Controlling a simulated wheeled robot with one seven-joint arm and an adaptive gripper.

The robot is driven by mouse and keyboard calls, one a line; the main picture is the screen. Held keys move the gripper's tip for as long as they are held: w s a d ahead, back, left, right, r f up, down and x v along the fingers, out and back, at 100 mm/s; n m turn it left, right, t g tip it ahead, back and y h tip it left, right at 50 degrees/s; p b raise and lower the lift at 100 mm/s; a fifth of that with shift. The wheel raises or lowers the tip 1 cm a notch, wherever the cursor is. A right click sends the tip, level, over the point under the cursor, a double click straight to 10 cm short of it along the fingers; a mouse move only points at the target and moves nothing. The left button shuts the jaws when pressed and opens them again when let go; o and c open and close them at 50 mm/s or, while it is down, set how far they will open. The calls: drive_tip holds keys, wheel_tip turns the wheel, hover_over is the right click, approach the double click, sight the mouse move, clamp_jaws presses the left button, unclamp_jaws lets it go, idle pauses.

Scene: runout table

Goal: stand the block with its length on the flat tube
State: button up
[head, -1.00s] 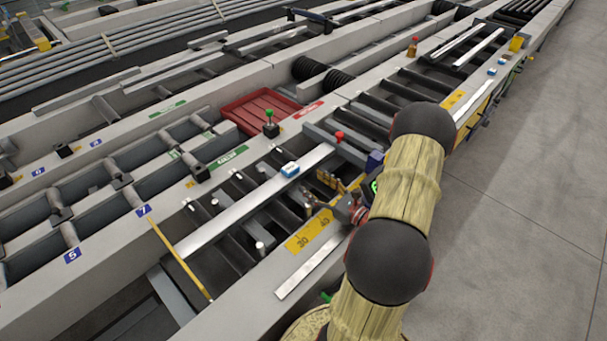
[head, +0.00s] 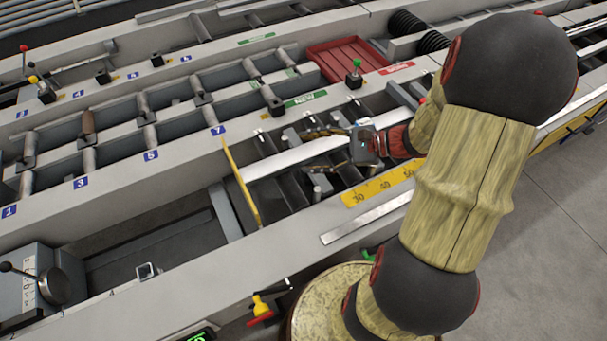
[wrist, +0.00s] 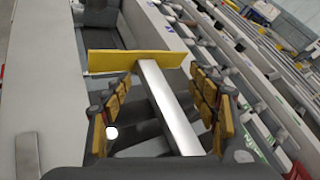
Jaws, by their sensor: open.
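The flat tube (head: 265,163) is a long silver bar along the trough; in the wrist view the flat tube (wrist: 168,105) runs between my fingers to the yellow stop bar (wrist: 135,61). The block is not visible in the wrist view. My gripper (head: 308,152) is open and empty over the trough, with one finger either side of the tube in the picture. Its yellow-padded fingers (wrist: 162,115) show wide apart.
The yellow bar (head: 240,180) crosses the trough at the left. A loose silver strip (head: 375,217) lies on the near rail beside the yellow scale (head: 380,184). The trough left of the bar is largely clear.

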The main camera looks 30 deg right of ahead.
drive_tip(key=s+a+r+n+g+h, duration=0.4)
drive_tip(key=s+a+n+g, duration=0.3)
drive_tip(key=s+a+n, duration=0.35)
wheel_tip(320, 180, up, 9)
drive_tip(key=s+n+t+h, duration=0.3)
drive_tip(key=n+h, duration=0.3)
drive_tip(key=n, duration=0.4)
drive_tip(key=shift+t+h, duration=0.3)
drive_tip(key=shift+t, duration=0.1)
drive_tip(key=shift+w, duration=0.1)
